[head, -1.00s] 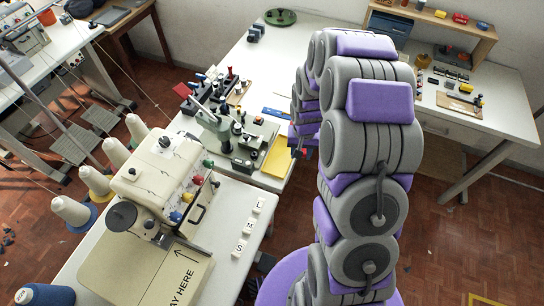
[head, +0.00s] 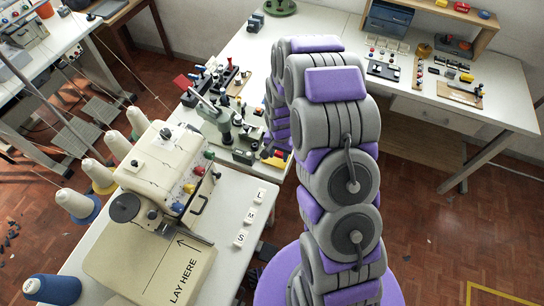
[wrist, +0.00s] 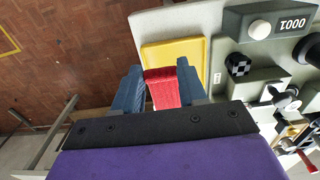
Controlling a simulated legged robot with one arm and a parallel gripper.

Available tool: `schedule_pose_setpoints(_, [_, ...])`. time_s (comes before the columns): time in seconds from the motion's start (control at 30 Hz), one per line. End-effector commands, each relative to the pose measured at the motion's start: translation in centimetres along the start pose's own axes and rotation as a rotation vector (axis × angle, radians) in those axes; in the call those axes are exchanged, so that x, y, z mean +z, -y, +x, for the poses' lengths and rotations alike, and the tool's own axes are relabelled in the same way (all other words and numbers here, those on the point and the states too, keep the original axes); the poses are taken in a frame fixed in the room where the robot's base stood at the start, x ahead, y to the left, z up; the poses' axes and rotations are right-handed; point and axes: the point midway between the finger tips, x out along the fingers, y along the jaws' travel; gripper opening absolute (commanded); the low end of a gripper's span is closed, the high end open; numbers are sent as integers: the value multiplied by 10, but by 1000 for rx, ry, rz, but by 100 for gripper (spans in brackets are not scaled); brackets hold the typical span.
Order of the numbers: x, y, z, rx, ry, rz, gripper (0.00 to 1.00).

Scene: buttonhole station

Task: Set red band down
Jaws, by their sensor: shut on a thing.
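My gripper (wrist: 163,88) is shut on the red band (wrist: 163,87), which sits between the two blue-grey fingers in the wrist view. In that view the band's far end overlaps the near edge of a yellow tray (wrist: 176,52); I cannot tell whether it touches the tray.
A grey-green machine base (wrist: 229,60) with a counter box (wrist: 272,21) lies right of the tray. A cream sewing machine (head: 160,180) and thread cones (head: 76,203) stand at left. A white table (head: 330,40) stands behind. Brown floor (wrist: 60,50) is open to the left of the tray.

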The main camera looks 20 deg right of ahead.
Motion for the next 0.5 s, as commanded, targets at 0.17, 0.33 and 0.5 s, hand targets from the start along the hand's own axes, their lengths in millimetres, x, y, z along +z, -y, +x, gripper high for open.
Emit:
schedule_pose_setpoints(0.17, [-3, 23, 3, -2, -2, 0, 8])
schedule_pose_setpoints(0.33, [0, 28, 11, 4, -1, 1, 8])
schedule_pose_setpoints(0.5, [1, 29, 34, 7, -1, 1, 8])
